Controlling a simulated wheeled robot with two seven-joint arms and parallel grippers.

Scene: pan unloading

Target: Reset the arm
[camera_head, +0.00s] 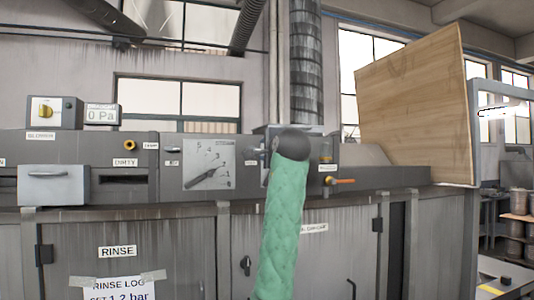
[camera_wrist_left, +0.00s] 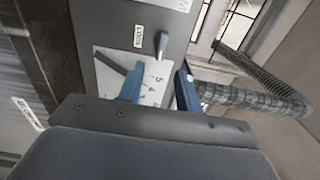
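My left arm, in a green padded sleeve with a dark rounded end, rises in front of the machine in the head view. It hides its own gripper there. In the left wrist view my left gripper (camera_wrist_left: 160,68) has two blue fingers set well apart, with nothing between them. Beyond them is a white dial plate with numbers and a dark pointer (camera_wrist_left: 108,62). The same dial plate (camera_head: 199,184) shows in the head view, left of my arm. A grey lever (camera_wrist_left: 162,44) sits beside a LOCK label past the fingertips. My right gripper is not in view.
A long grey machine (camera_head: 180,255) with a RINSE label (camera_head: 117,251) spans the front. A pale drawer (camera_head: 54,186) juts out at left. A control box with a yellow knob (camera_head: 46,111) stands on top. A wooden board (camera_head: 415,105) stands upright at right.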

